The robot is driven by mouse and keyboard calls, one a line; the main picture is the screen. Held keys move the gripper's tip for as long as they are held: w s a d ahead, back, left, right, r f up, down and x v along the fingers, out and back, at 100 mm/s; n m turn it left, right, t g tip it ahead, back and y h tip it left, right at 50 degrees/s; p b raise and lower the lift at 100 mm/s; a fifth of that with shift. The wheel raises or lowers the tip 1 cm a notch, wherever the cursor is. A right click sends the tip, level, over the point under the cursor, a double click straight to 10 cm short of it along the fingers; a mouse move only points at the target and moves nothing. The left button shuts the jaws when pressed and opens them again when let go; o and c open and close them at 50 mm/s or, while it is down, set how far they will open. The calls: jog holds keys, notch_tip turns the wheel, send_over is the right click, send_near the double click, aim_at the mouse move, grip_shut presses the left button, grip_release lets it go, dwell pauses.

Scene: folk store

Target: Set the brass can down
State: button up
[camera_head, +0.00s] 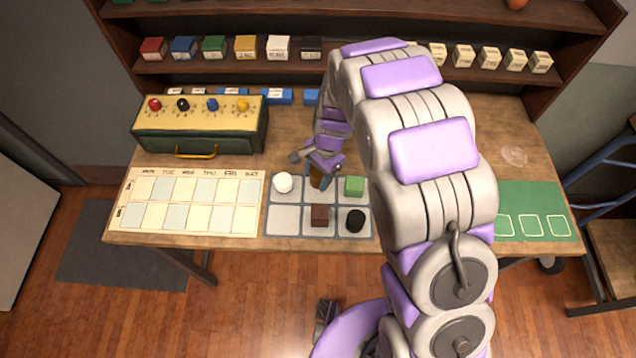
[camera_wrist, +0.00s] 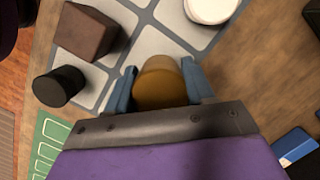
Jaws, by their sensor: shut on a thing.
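The brass can (camera_wrist: 160,85) sits between the two blue fingers of my gripper (camera_wrist: 159,92) in the wrist view. My gripper is shut on it. In the head view the brass can (camera_head: 316,178) shows partly under my gripper (camera_head: 322,170), at the back middle cell of the grey grid mat (camera_head: 283,217). I cannot tell whether its base touches the mat. The white round piece (camera_head: 283,182) is to its left and the green cube (camera_head: 354,187) to its right. The brown cube (camera_head: 319,215) and black cylinder (camera_head: 355,220) are in the front row.
A yellow-topped green box with knobs (camera_head: 199,125) stands at the back left. A calendar chart (camera_head: 190,202) lies left of the grid. A green mat with white outlines (camera_head: 532,211) lies at the right. Shelves with small boxes (camera_head: 214,47) run behind. The front left cell is empty.

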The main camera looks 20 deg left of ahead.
aim_at(319, 183)
jog(key=shift+a+f, duration=0.1)
jog(key=shift+f, duration=0.35)
jog(key=shift+d+f+b, duration=0.15)
jog(key=shift+f+b, duration=0.05)
jog(key=shift+f, duration=0.35)
jog(key=shift+d+f+b, duration=0.15)
jog(key=shift+f, duration=0.4)
jog(key=shift+d+f, duration=0.3)
jog(key=shift+d, duration=0.05)
jog(key=shift+a, duration=0.15)
jog(key=o, duration=0.9)
jog(key=shift+a+f, duration=0.1)
jog(key=shift+a, duration=0.1)
jog(key=shift+o, duration=0.8)
jog(key=shift+a, duration=0.1)
jog(key=shift+o, duration=1)
jog(key=shift+d, duration=0.35)
jog(key=p+v, duration=0.2)
jog(key=v, duration=1)
